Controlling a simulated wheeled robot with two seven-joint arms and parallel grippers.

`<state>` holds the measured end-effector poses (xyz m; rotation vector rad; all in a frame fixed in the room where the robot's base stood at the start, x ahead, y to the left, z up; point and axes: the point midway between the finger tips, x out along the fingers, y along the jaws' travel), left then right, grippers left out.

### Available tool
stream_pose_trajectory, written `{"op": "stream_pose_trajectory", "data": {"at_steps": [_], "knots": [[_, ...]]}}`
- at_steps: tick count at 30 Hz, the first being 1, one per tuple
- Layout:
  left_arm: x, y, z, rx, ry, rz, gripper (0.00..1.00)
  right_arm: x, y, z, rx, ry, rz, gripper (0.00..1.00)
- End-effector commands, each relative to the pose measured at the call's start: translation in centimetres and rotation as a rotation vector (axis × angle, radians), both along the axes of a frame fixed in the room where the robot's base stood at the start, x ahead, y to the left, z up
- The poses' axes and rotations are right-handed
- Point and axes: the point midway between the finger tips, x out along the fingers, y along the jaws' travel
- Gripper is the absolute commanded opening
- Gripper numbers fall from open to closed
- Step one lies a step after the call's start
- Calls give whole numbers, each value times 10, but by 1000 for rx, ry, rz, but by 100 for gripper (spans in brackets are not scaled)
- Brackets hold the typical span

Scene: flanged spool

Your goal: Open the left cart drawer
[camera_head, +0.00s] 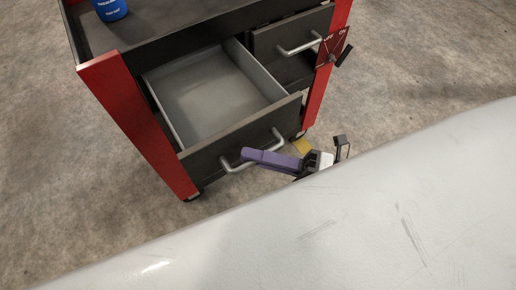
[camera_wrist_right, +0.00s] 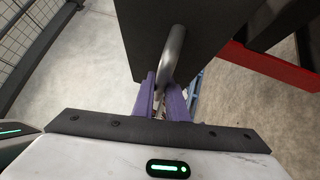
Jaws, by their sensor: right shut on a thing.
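The left cart drawer (camera_head: 215,90) is pulled out of the black and red cart, and its empty grey inside shows in the head view. Its front carries a silver bar handle (camera_head: 232,166). My right gripper (camera_head: 250,156), with purple fingers, is at this handle. In the right wrist view the fingers (camera_wrist_right: 162,98) are shut around the handle (camera_wrist_right: 174,55), one on each side of it, with the dark drawer front (camera_wrist_right: 140,35) just beyond. My left gripper is not in view.
The right drawer (camera_head: 290,42) with its own handle is closed. A red switch plate (camera_head: 335,47) sits on the cart's right post. A blue can (camera_head: 110,9) stands on the cart top. A large pale surface fills the lower head view. Bare floor surrounds the cart.

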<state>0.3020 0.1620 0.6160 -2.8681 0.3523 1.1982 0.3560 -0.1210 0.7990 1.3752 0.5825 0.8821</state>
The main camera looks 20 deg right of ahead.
Motion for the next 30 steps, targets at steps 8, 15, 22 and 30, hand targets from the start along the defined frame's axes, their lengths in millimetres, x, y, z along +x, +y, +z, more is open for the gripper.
{"op": "stream_pose_trajectory", "data": {"at_steps": [8,15,22,30], "knots": [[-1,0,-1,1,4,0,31,-1,-1,0,-2,-1,0,28],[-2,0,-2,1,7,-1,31,0,-1,0,-1,-1,0,30],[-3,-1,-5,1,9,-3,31,-10,-13,-4,-1,3,0,30],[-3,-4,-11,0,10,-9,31,-40,-56,-12,-3,4,-2,30]]}}
